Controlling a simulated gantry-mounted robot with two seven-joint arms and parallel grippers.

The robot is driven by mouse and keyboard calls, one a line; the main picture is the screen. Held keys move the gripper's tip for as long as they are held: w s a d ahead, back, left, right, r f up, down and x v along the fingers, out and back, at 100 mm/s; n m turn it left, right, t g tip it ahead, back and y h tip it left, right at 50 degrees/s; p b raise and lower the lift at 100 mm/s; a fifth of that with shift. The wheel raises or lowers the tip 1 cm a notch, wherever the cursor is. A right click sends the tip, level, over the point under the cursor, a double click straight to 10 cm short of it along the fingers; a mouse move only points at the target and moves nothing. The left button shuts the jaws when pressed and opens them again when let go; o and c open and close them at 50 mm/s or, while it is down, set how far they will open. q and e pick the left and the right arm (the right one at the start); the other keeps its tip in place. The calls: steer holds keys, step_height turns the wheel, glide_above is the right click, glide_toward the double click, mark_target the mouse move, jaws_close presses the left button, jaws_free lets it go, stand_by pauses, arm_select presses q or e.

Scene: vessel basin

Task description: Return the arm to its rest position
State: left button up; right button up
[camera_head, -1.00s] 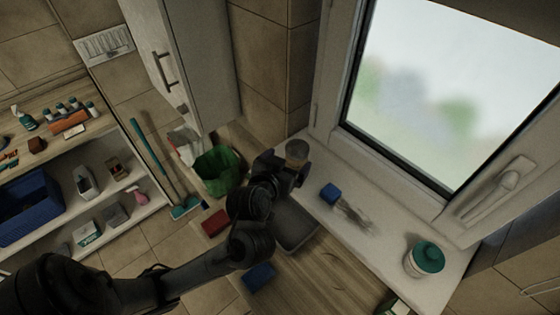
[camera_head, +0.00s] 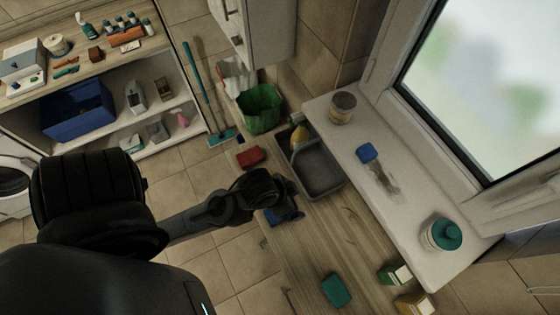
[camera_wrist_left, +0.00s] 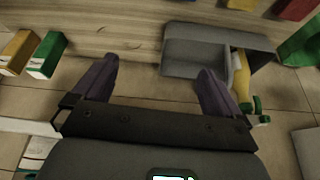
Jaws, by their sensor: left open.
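My left arm comes in from the left in the head view. Its left gripper (camera_head: 290,207) is over the wooden counter, in front of the grey basin (camera_head: 325,181); its fingers are hard to make out there. In the left wrist view the two fingers are spread with nothing between them (camera_wrist_left: 155,80). The basin (camera_wrist_left: 190,58) lies beyond them, with a yellow bottle (camera_wrist_left: 242,78) at its right. A jar with a brownish lid (camera_head: 343,107) stands upright on the white windowsill (camera_head: 405,215), apart from the gripper. My right gripper is not in view.
The sill holds a blue-topped clear item (camera_head: 368,153) and a teal-lidded tub (camera_head: 443,235). A green bucket (camera_head: 262,106) stands behind.

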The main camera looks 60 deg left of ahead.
arm_select(q)
steer(key=s, duration=0.1)
steer(key=s+f+g, duration=0.1)
steer(key=s, duration=0.1)
steer(key=shift+s+f+m, duration=0.2)
steer(key=shift+f+m, duration=0.1)
steer(key=shift+f, duration=0.1)
step_height(320, 180, up, 4)
steer(key=p, duration=0.4)
stand_by(0.7)
